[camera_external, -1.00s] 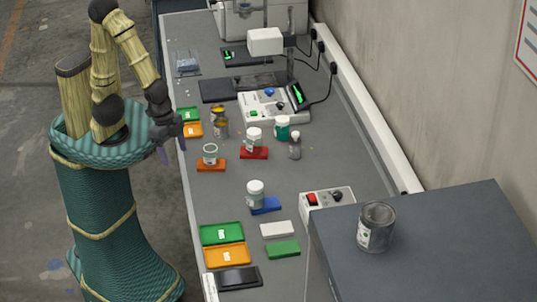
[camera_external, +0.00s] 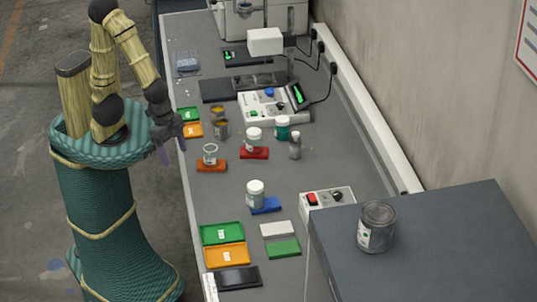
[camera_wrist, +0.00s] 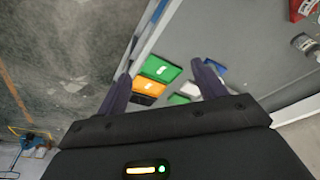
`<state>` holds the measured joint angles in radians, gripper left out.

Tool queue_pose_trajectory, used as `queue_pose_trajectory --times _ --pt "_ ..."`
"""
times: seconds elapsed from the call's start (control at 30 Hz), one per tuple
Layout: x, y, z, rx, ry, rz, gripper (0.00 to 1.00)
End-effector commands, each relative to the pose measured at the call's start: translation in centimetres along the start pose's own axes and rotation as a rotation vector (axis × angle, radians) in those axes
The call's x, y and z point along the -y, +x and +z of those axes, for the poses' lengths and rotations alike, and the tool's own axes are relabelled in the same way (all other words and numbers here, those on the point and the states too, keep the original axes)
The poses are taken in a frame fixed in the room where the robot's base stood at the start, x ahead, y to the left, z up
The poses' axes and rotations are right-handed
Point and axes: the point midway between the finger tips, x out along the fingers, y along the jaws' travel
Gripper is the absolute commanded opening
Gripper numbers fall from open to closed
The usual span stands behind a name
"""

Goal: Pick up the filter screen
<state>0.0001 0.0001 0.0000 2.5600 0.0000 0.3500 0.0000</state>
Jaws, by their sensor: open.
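My gripper (camera_external: 172,151) hangs beside the long edge of the grey bench, apart from everything. It is open and empty, with both dark fingers spread in the wrist view (camera_wrist: 161,75). I cannot tell for certain which object is the filter screen. A small pale round piece (camera_external: 210,153), ring-like from here, sits on an orange-red block (camera_external: 211,167) near the bench edge, a short way right of my gripper. A clear flat piece (camera_external: 187,62) lies at the far left of the bench; its detail is too small to tell.
The bench (camera_external: 220,190) carries several jars, a red block (camera_external: 254,153), a blue block (camera_external: 265,206), green (camera_external: 222,233) and orange trays (camera_external: 226,257), and a white device (camera_external: 270,108). A grey cabinet (camera_external: 450,240) with a tin (camera_external: 376,226) stands at the right front.

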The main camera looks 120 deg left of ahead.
Motion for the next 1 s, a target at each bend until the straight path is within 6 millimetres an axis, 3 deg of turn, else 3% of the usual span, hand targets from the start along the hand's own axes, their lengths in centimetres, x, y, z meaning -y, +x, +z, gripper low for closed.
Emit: queue_pose_trajectory --times 0.67,0.87,1.0 --pt "0.0 0.1 -0.1 -0.003 -0.004 0.0 0.65" --pt "1.1 2.9 -2.6 -0.087 -0.122 0.006 0.65" --pt "4.3 6.7 -6.4 -0.229 -0.31 -0.027 0.65"
